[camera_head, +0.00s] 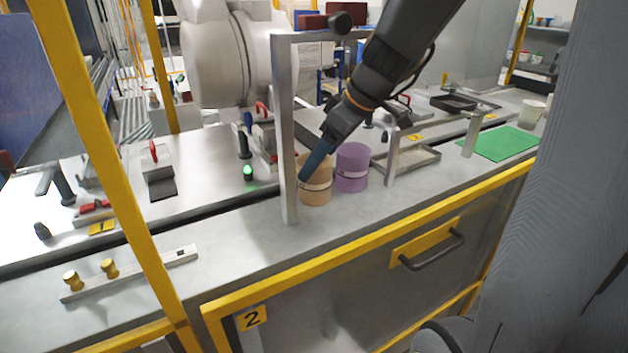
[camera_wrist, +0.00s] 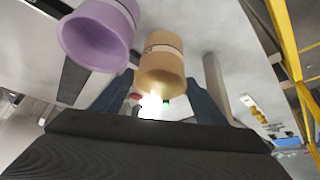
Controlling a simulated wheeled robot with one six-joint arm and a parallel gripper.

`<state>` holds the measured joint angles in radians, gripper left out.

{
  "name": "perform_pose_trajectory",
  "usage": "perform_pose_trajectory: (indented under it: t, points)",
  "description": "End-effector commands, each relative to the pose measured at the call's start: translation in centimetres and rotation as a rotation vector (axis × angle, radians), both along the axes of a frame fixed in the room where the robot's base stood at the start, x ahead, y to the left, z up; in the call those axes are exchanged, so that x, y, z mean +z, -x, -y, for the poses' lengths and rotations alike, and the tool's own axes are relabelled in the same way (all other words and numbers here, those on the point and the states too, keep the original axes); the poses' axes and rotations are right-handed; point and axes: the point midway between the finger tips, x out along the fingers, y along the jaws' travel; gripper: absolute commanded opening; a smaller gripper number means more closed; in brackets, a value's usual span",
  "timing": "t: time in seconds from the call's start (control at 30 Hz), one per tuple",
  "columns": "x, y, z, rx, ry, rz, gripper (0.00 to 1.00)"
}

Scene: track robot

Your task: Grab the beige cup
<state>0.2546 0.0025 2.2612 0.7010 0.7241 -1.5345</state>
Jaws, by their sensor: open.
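The beige cup (camera_head: 317,190) stands on the grey bench behind a grey metal post, beside a purple cup (camera_head: 351,168). My gripper (camera_head: 305,178) reaches down from the upper right, its finger in front of the beige cup's left part in the head view. In the wrist view the beige cup (camera_wrist: 162,65) shows ahead, between the directions of my two open fingers (camera_wrist: 155,100). The purple cup (camera_wrist: 98,35) is to its left there. The jaws hold nothing. Whether a finger touches the cup, I cannot tell.
A grey metal frame (camera_head: 288,130) rises close by the beige cup. A yellow rail (camera_head: 370,233) edges the bench front. A shallow metal tray (camera_head: 410,159) and a green mat (camera_head: 505,143) lie to the right.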

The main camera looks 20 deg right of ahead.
Motion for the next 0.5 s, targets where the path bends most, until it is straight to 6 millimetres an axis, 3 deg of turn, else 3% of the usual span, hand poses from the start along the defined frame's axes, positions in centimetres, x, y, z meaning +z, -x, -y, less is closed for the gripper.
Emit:
perform_pose_trajectory:
  t: [0.5]
  points:
    - [-4.6, -1.8, -2.1, 0.005, -0.001, -0.002, 0.66]
